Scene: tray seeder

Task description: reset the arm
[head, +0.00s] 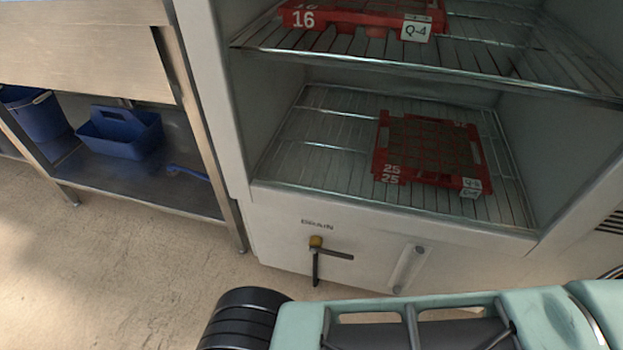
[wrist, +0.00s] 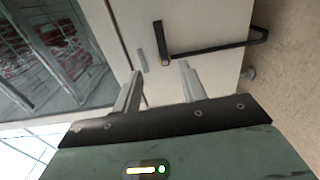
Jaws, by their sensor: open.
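My gripper (wrist: 161,70) shows in the wrist view with its two metal fingers apart and nothing between them. It points toward the white lower front of the cabinet (head: 280,228). The drain valve (head: 316,242), with a yellowish hub and dark handle, is on that front below the word DRAIN. In the wrist view the valve handle (wrist: 215,48) appears just beyond the fingertips; I cannot tell the gap. My pale green arm crosses the bottom of the head view, where the fingers do not show.
The cabinet is open. A red tray (head: 392,179) marked 25 sits on the lower wire shelf, another (head: 350,20) marked 16 on the upper one. A gauge strip (head: 409,268) is right of the valve. A steel bench (head: 190,206) at left holds blue containers (head: 120,135). Floor is bare.

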